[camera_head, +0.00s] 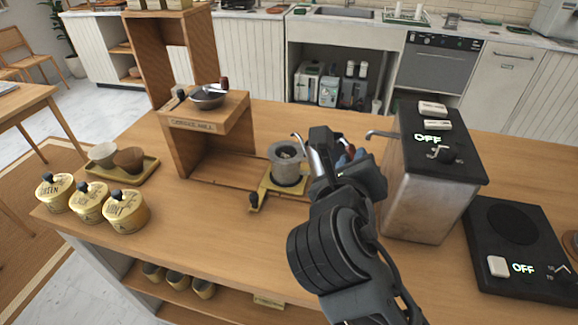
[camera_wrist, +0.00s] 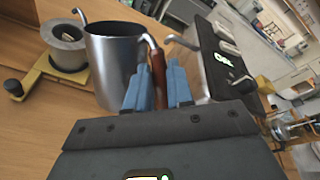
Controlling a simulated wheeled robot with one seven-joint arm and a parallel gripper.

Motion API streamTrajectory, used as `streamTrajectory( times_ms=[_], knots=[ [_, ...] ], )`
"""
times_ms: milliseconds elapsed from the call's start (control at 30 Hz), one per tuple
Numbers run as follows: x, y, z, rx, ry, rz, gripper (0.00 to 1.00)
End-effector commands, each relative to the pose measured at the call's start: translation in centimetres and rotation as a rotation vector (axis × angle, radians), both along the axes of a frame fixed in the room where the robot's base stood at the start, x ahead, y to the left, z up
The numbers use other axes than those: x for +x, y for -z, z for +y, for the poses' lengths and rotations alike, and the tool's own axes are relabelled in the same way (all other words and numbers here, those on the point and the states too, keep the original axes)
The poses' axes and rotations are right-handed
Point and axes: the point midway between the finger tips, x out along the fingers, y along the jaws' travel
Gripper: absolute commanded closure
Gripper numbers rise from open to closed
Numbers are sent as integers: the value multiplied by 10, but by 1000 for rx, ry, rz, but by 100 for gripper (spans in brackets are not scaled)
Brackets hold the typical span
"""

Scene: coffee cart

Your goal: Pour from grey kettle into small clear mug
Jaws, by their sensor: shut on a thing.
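The grey kettle (camera_wrist: 115,68) is a shiny metal pot with a thin spout and a brown handle (camera_wrist: 157,68). My gripper (camera_wrist: 160,82) has its blue fingers shut on that handle, and the kettle looks upright. In the head view, the kettle (camera_head: 315,160) is mostly hidden behind my gripper (camera_head: 348,158), with its spout pointing left. A small greyish cup (camera_head: 286,168) stands on a gold stand (camera_head: 269,188) just left of the kettle; it also shows in the wrist view (camera_wrist: 67,46). I cannot tell whether it is the clear mug.
A metal machine (camera_head: 425,185) with a spout stands close to the right of my gripper. A wooden shelf block (camera_head: 205,135) with a bowl stands left. Gold canisters (camera_head: 88,203) and a cup tray (camera_head: 120,176) are farther left. The front counter is clear.

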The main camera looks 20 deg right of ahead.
Motion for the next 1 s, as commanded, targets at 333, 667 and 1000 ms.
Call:
streamTrajectory(
  times_ms=[333,667,1000],
  knots=[
    [0,-1,0,-1,0,-2,100],
    [-2,8,-1,7,3,-35,100],
    [-5,19,-1,25,0,-91,100]
  ],
)
